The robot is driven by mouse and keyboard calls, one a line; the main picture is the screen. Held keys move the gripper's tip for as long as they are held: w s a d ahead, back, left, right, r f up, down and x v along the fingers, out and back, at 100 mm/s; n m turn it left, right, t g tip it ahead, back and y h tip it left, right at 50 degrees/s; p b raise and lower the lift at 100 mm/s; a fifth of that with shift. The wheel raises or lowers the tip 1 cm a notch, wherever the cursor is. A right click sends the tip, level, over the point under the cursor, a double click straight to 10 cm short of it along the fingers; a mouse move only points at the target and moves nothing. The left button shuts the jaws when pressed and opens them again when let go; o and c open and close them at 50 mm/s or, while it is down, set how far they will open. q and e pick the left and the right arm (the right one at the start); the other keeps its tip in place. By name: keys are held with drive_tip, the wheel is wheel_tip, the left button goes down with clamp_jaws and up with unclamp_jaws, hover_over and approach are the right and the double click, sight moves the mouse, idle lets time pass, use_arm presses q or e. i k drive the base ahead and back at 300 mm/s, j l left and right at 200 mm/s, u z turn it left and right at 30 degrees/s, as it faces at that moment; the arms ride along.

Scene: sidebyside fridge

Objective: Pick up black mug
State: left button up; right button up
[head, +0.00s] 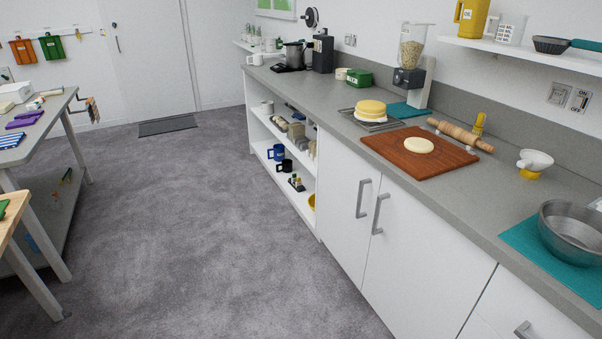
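The black mug (285,166) is small in the head view. It stands on the lower shelf of the open white shelf unit (309,196) below the counter, near the middle of the picture. A blue mug (275,152) stands just behind it to the left. The front of the black mug faces open floor and nothing visibly covers it. Neither of my grippers shows in this view.
Grey carpet (190,220) lies clear up to the shelf unit. White cabinets with handles (377,214) line the right. Tables (35,140) stand at the left.

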sight(284, 167)
drive_tip(key=i+j, duration=0.1)
drive_tip(key=i, duration=0.4)
drive_tip(key=i+j+z, duration=0.1)
drive_tip(key=i, duration=0.4)
drive_tip(key=i+j, duration=0.15)
drive_tip(key=i, duration=0.35)
drive_tip(key=i+j+z, duration=0.15)
drive_tip(key=i, duration=0.35)
drive_tip(key=i+j, duration=0.2)
drive_tip(key=i, duration=0.25)
